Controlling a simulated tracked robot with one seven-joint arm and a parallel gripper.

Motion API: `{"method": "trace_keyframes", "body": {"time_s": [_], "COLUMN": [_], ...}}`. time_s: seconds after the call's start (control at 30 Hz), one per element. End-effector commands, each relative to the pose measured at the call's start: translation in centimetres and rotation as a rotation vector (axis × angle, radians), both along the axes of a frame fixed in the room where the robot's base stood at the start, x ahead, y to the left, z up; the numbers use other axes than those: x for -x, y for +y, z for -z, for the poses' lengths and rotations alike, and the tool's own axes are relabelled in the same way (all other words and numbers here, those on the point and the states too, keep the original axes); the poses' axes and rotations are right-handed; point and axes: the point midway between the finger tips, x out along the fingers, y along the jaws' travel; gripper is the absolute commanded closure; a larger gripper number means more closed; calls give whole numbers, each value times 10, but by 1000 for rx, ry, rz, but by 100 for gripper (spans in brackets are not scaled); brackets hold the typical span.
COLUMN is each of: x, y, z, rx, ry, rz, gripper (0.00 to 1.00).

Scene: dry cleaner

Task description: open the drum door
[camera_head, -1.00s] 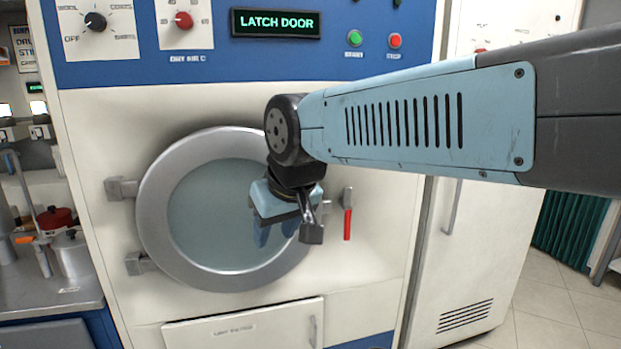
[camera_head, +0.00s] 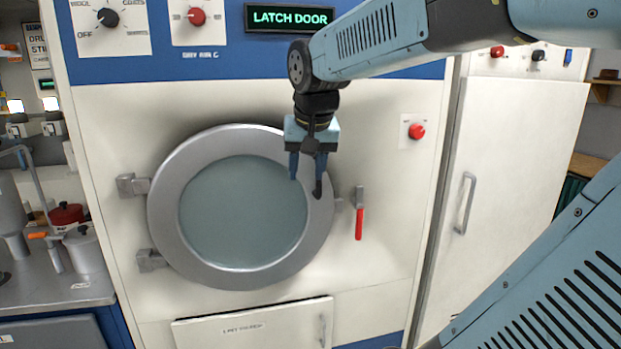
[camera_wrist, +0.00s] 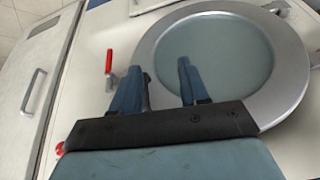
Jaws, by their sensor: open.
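The round drum door (camera_head: 172,215) has a wide silver ring and grey glass, with hinges (camera_head: 133,186) on its left. It looks closed against the cream machine front. The latch with a red handle (camera_head: 359,224) sits just right of the ring, its handle hanging down. My gripper (camera_head: 306,186) points down before the ring's upper right, left of the latch and apart from it. Its jaws are open and empty. In the wrist view, my gripper (camera_wrist: 158,67) has spread blue fingers over the door (camera_wrist: 290,95), and the red handle (camera_wrist: 109,62) lies left of them.
A display (camera_head: 290,18) above the door reads LATCH DOOR. A red button (camera_head: 416,131) is on the panel right of the door. A lower hatch (camera_head: 255,325) sits beneath. A tall white cabinet (camera_head: 515,150) stands right, a counter (camera_head: 60,295) with pots left.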

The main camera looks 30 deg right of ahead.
Motion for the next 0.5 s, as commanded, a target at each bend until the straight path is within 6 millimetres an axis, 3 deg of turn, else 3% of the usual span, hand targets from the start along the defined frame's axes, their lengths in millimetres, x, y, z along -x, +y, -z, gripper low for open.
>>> {"method": "trace_keyframes", "body": {"time_s": [0.03,0.2,0.33,0.5], "x": [-17,-67,-96,-118], "y": [-9,-43,-63,-80], "z": [-6,-22,-30,-35], "rx": [-1,9,26,43], "ry": [12,38,44,43], "rz": [53,249,373,470], "gripper": [56,56,56,56]}}
